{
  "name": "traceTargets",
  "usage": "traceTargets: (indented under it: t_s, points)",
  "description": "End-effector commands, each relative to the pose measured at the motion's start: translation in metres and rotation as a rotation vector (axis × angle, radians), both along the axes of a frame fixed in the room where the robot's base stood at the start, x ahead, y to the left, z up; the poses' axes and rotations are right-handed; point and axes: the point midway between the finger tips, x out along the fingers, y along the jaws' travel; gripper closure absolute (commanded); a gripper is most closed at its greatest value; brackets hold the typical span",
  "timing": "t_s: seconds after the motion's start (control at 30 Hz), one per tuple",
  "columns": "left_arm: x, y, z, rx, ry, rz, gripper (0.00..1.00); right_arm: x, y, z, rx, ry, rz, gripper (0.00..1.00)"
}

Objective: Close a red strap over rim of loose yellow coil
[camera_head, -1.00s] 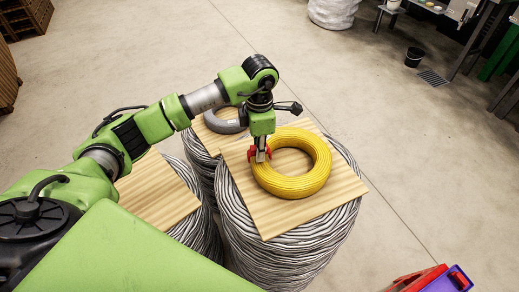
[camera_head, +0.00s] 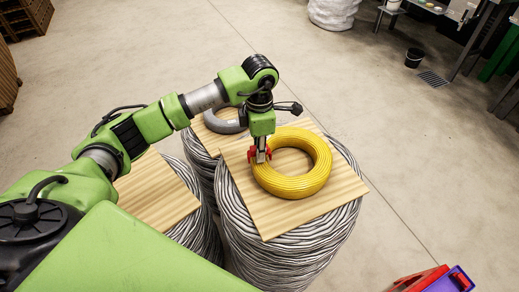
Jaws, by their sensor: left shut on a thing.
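The yellow coil (camera_head: 305,185) lies flat on a square wooden board on top of a large grey cable coil. My left gripper (camera_head: 260,157) points down at the coil's left rim and is shut on a red strap (camera_head: 251,154). My right gripper is not in view.
The wooden board (camera_head: 272,222) rests on the grey cable stack (camera_head: 290,252). A smaller grey coil (camera_head: 222,122) lies on another board behind my arm. Red and purple bins (camera_head: 440,280) show at the lower right. Open floor lies to the right.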

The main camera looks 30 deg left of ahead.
Motion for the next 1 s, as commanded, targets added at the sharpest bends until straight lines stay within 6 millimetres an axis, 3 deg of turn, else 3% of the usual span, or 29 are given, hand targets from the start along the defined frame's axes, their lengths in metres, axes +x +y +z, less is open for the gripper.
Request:
traceTargets:
  t_s: [0.27, 1.0]
  points:
    - [0.0, 0.0, -0.01, 0.0, 0.0, 0.001, 0.94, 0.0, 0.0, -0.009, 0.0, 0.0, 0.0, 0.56]
    - [0.0, 0.001, 0.003, 0.001, 0.001, 0.001, 0.94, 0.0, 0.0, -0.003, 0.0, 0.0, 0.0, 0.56]
